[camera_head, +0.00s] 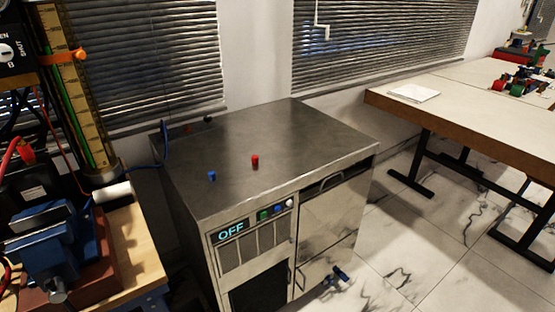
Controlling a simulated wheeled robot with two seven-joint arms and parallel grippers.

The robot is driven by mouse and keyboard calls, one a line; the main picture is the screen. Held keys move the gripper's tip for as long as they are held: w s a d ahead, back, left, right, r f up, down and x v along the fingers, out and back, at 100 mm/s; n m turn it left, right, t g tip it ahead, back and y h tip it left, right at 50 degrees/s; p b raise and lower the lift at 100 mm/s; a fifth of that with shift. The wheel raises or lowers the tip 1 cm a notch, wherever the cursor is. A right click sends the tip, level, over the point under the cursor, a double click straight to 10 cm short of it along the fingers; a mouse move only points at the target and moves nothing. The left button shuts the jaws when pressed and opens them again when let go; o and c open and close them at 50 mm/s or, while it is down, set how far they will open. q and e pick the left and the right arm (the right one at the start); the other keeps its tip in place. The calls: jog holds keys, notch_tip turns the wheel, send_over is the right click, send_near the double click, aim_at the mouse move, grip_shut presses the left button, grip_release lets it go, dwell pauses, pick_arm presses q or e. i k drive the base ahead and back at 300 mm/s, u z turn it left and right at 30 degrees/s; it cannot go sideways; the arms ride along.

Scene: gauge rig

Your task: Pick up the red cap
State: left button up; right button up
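The red cap (255,161) is a small red cylinder standing upright on the metal top of the cabinet (290,132), near the middle. A small blue cap (212,176) stands to its left on the same top. Neither of my grippers shows clearly in the head view, and nothing touches the red cap.
A small dark piece (208,119) and a blue cable (165,145) are at the cabinet's back left. A bench with a blue vise (50,240) is at left. A wooden table (470,105) with papers (414,93) is at right. The cabinet top around the caps is clear.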

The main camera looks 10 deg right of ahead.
aim_at(254, 158)
jog(key=z, duration=2)
jog(key=i, duration=1.7)
jog(key=u, duration=3.35)
